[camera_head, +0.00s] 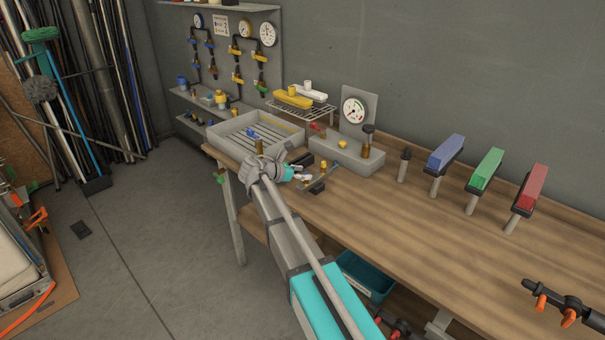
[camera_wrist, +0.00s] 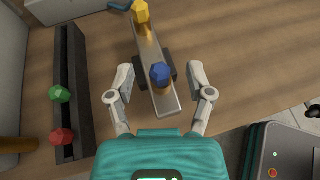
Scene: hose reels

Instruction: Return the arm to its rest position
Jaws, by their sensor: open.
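My gripper (camera_head: 302,173) is over the far left part of the wooden workbench (camera_head: 410,230). In the wrist view my gripper (camera_wrist: 160,74) shows two grey fingers spread apart, with nothing held between them. A blue knob (camera_wrist: 160,73) on a brass stem lies between the fingers in that picture, apart from both. It sits on a metal bar (camera_wrist: 160,101) that also carries a yellow knob (camera_wrist: 140,12). The arm reaches in from the bottom of the head view and hides part of the bench edge.
A dark rack (camera_wrist: 69,80) holds a green knob (camera_wrist: 59,94) and a red knob (camera_wrist: 60,137). A grey tray (camera_head: 228,146) and a gauge box (camera_head: 345,153) stand behind the gripper. Blue, green and red-topped posts (camera_head: 487,168) stand rightward. The bench front is mostly clear.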

